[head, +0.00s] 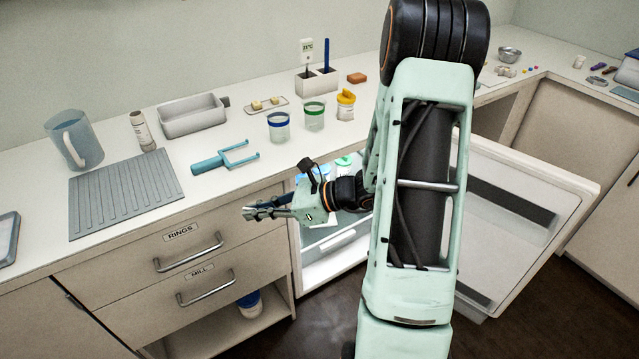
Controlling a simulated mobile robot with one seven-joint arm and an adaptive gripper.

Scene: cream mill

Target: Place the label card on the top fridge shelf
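The fridge (335,246) under the counter stands open, its door (510,215) swung out to the right. Its upper inside, with blue and green-lidded items (343,161), is partly hidden by my arm and the counter edge; the top shelf is not clearly visible. My gripper (250,212) is in front of the drawers, left of the fridge opening, with its dark fingers pointing left. Its fingertips are too small to tell if they are open or shut, or hold anything. I cannot make out a label card for certain.
The counter holds a jug (73,139), ridged mat (125,195), grey tray (193,117), blue fork-like tool (225,158) and several jars. Drawers marked RINGS (188,252) and MILL (206,288) are shut. Dark floor is clear in front.

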